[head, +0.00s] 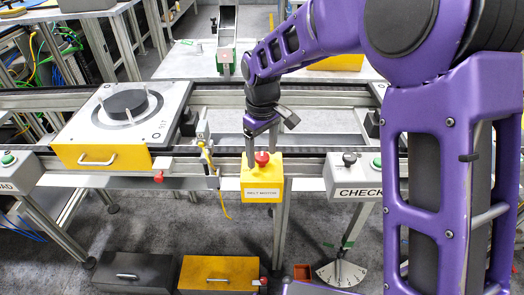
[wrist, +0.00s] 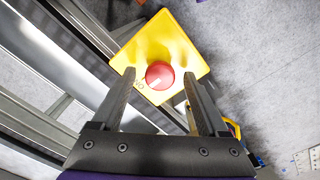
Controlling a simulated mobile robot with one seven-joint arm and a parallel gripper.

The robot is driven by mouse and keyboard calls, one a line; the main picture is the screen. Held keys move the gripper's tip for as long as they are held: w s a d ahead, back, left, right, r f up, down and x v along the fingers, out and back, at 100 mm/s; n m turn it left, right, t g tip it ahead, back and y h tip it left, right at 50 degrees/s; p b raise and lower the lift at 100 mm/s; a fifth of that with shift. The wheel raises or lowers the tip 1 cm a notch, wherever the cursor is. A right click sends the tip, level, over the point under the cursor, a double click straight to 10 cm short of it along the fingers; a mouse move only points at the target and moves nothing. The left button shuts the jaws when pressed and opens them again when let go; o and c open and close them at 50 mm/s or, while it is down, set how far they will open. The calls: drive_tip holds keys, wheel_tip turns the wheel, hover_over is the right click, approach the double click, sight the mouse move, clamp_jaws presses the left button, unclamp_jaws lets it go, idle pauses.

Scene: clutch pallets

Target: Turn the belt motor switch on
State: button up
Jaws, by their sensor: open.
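The belt motor switch is a yellow box (head: 262,182) labelled "BELT MOTOR", with a red knob (head: 262,158) on top, mounted at the front of the conveyor frame. The box also shows in the wrist view (wrist: 180,45), with the red knob (wrist: 159,75) carrying a pale mark. My gripper (head: 262,160) points down at the box from above. In the wrist view its two fingers (wrist: 155,92) are apart, one on each side of the knob. I see no finger touching the knob, though the exact height above it is hard to tell.
A CHECK box (head: 352,178) with a black knob and green button stands to the right. A white pallet (head: 122,112) with a dark disc sits on the conveyor (head: 225,98) to the left. Yellow (head: 219,272) and dark drawers lie on the floor below.

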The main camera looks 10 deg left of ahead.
sight(262, 155)
wheel_tip(262, 155, up, 17)
drive_tip(key=p, duration=0.2)
drive_tip(key=shift+r, duration=0.2)
drive_tip(key=shift+w, duration=0.1)
